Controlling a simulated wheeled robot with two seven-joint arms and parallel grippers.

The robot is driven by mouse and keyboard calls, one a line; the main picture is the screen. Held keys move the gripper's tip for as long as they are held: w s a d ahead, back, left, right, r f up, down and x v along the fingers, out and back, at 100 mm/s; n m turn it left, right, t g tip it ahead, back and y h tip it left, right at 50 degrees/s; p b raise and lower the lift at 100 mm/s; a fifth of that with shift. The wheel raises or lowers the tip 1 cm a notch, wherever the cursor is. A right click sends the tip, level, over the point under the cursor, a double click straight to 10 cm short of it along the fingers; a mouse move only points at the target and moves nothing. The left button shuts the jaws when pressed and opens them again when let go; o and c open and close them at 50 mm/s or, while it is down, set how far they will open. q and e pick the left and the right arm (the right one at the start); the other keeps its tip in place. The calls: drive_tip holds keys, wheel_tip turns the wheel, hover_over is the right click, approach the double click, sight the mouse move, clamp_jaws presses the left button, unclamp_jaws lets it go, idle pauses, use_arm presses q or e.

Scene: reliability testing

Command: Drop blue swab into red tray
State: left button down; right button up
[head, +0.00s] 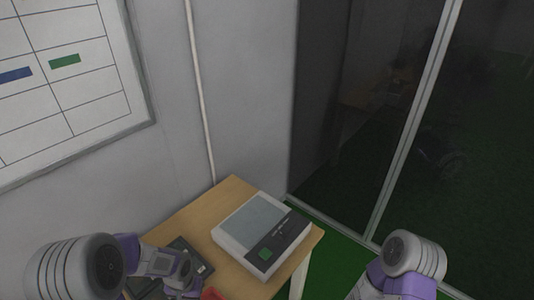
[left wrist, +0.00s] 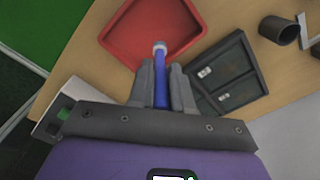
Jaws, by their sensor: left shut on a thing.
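My left gripper (left wrist: 161,75) is shut on the blue swab (left wrist: 161,92). The swab's blue shaft runs between the fingers and its pale tip points up the picture, past the fingertips. In the left wrist view the tip overlaps the lower part of the red tray (left wrist: 150,22), which looks empty; its height above the tray cannot be told. In the head view only a small red piece of the tray (head: 212,293) shows at the bottom edge, and the swab cannot be made out there. My right arm enters at the bottom right, but its gripper is out of frame.
A wooden table (head: 233,190) carries a white device (head: 262,230) with a green button. A dark divided tray (left wrist: 228,76) lies right of the red tray, with a dark cup (left wrist: 278,30) beyond it. A wall stands behind and glass panels to the right.

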use_arm(q)
wheel_tip(320, 180, down, 6)
drive_tip(key=b, duration=0.4)
drive_tip(key=shift+r, duration=0.15)
drive_tip(key=shift+r, duration=0.1)
drive_tip(key=c, duration=1)
unclamp_jaws()
drive_tip(key=shift+o, duration=0.2)
wheel_tip(320, 180, up, 8)
drive_tip(key=shift+f+p, duration=0.2)
drive_tip(key=shift+p, duration=0.6)
